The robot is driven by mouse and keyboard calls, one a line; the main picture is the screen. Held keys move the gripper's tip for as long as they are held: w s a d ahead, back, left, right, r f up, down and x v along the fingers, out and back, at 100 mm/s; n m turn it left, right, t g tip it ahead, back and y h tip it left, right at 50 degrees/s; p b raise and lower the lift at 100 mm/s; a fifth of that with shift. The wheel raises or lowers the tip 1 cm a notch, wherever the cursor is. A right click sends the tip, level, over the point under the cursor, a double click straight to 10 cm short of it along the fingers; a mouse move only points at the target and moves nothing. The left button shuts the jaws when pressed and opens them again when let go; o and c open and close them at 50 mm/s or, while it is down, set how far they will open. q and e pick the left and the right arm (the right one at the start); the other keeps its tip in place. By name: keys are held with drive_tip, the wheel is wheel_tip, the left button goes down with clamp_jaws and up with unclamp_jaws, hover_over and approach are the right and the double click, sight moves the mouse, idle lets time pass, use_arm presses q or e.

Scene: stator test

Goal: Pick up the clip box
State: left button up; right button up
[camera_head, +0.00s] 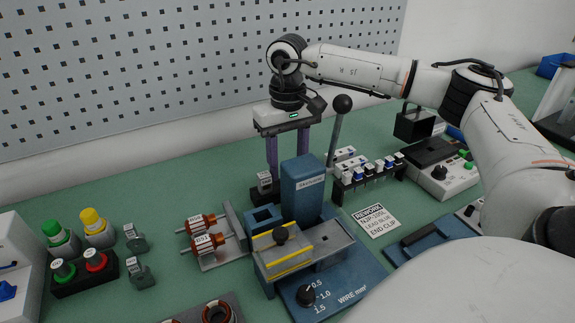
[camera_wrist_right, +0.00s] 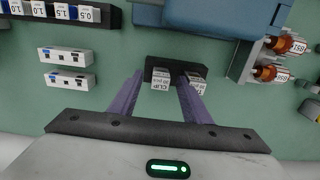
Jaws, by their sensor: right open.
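A small pale clip box (camera_wrist_right: 161,80) labelled "CLIP" stands in a dark holder (camera_wrist_right: 158,63) in the right wrist view. A second pale labelled box (camera_wrist_right: 197,80) is at the holder's right end. My right gripper (camera_wrist_right: 161,84) is open, with its purple fingers either side of the first box. The right finger comes between the two boxes; I cannot tell whether either finger touches. In the head view my right gripper (camera_head: 287,175) points down behind the blue press, which hides its fingertips. A pale labelled box (camera_head: 264,179) shows left of the fingers. My left gripper is out of view.
The blue press (camera_head: 303,190) with its lever stands close in front of the fingers. Red coil parts (camera_head: 203,235) lie left, and a rack of small bottles (camera_head: 368,170) stands right. Two white labelled blocks (camera_wrist_right: 67,68) lie left in the wrist view. A pegboard wall is behind.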

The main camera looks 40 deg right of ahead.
clamp_jaws()
drive_tip(key=shift+r, duration=0.15)
